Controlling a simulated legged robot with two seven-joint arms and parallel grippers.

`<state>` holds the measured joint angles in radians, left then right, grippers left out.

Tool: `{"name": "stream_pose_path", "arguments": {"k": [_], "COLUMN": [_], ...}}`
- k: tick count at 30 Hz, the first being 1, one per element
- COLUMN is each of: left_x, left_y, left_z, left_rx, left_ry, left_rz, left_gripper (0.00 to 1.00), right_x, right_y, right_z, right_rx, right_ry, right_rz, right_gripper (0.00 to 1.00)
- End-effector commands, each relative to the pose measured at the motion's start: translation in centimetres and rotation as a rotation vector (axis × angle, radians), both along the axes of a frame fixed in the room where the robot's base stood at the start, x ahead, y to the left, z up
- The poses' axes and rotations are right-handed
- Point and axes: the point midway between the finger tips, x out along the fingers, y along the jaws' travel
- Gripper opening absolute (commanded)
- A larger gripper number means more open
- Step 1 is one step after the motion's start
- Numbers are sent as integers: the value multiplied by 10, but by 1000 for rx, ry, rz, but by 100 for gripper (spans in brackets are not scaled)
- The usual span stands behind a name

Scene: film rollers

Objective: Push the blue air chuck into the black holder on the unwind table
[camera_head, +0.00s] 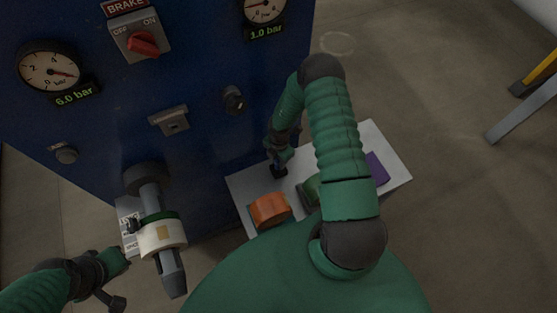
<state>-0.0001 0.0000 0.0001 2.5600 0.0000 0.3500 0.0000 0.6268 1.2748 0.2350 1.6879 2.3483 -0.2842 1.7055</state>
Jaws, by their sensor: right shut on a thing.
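My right gripper (279,160) is low over the white table (393,158), close to the blue cabinet front. It is shut on a small dark bluish thing that looks like the blue air chuck; my fingers and wrist hide most of it. A small black piece (279,173), which looks like the black holder, is right at the fingertips on the table. I cannot tell whether the chuck is inside it or only touching it. My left gripper (117,281) is at the lower left, near the roller shaft and away from the table; its jaw opening is unclear.
The blue cabinet (205,75) carries gauges, a red brake switch (143,43) and knobs. A roller shaft with a white roll (162,236) sticks out at the left. An orange roll (270,209) and a purple block (377,168) are on the table, partly behind my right arm.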

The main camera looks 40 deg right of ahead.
Motion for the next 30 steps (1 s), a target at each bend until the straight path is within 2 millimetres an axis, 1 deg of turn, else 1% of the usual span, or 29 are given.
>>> {"name": "stream_pose_path", "arguments": {"k": [3,4,9,17,20,23,26,30], "left_x": [0,0,0,0,0,0,0,0], "left_y": [0,0,0,0,0,0,0,0], "left_z": [-3,-2,-2,-2,-3,-8,-14,-21], "left_rx": [0,0,0,0,0,0,0,0], "left_ry": [0,0,0,0,0,0,0,0], "left_rz": [0,0,0,0,0,0,0,0], "left_gripper": [0,0,0,0,0,0,0,0], "right_x": [0,0,0,0,1,1,2,1], "right_y": [0,0,0,-1,-1,-2,-4,-5], "right_z": [-3,-2,-2,-2,2,17,42,85], "right_rx": [0,0,1,1,0,-1,-2,-3], "right_ry": [0,0,0,0,-2,-4,-5,-5], "right_rz": [1,1,0,0,0,-1,-1,-1], "right_gripper": [0,34,55,55,55,55,55,55]}}
